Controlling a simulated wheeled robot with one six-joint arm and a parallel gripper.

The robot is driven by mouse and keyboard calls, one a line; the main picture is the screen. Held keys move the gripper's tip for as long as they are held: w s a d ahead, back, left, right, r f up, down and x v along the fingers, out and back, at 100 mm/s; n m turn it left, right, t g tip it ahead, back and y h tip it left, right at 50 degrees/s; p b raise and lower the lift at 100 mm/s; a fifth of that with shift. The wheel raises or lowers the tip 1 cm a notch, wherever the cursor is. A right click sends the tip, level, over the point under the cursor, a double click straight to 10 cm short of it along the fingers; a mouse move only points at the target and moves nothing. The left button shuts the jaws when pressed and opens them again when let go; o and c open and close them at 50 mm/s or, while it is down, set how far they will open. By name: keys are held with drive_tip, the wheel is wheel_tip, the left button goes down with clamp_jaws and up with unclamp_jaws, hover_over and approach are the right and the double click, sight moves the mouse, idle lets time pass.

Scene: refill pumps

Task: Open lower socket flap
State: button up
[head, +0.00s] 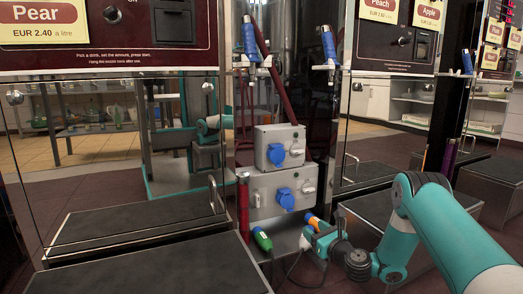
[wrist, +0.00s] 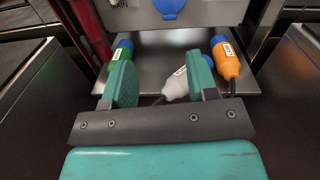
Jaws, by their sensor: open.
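The lower grey socket box (head: 268,199) is mounted between two dispensers and carries a round blue flap (head: 285,198). This flap looks closed. In the wrist view the lower part of a blue flap (wrist: 170,6) shows at the top edge, cut off by the frame. My gripper (head: 308,238) is low in front of the lower box, below the flap and apart from it. In the wrist view my gripper (wrist: 160,72) has its two teal fingers spread, with nothing held. A white plug (wrist: 176,86) lies beyond, seen between the fingers.
An upper grey box (head: 268,142) with its own blue flap (head: 276,153) sits above. A green plug (head: 262,239) and an orange plug (wrist: 226,60) lie on the metal shelf (wrist: 150,52) below. Dark step boxes (head: 150,262) flank the gap. A dark red tube (head: 243,205) stands left.

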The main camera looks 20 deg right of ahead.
drive_tip(key=s+a+r+n+g+y+p, duration=0.2)
drive_tip(key=a+r+n+p, duration=0.3)
drive_tip(key=r, duration=0.5)
drive_tip(key=s+a+r+n+g+y+p, duration=0.3)
drive_tip(key=a+r+n+g+p, duration=0.1)
drive_tip(key=a+r+n, duration=0.4)
drive_tip(key=s+a+r+n+g+y+p, duration=0.3)
drive_tip(key=a+r+n+p, duration=0.2)
drive_tip(key=r, duration=0.7)
drive_tip(key=shift+a+n+p, duration=0.3)
drive_tip(key=shift+a+n, duration=1)
drive_tip(key=shift+a, duration=0.6)
